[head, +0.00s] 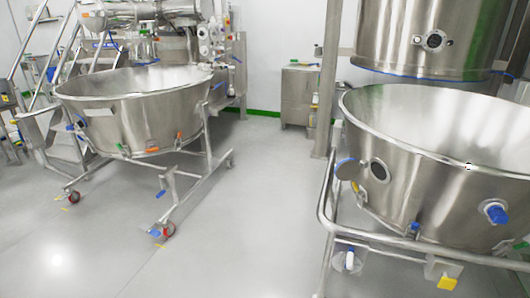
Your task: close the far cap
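A large steel bowl (440,165) on a wheeled frame stands at the right. A round blue cap (345,168) sits at its left side, swung out beside a dark round port (379,172) that is uncovered. A second blue cap (495,213) sits on a port at the bowl's right front and seems to cover it. Neither of my grippers is in view.
A second steel bowl (140,112) on a wheeled frame stands at the left. A steel tube rail (326,210) runs around the right bowl. A steel post (328,80) and a cabinet (297,95) stand behind. The grey floor (250,220) between the bowls is clear.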

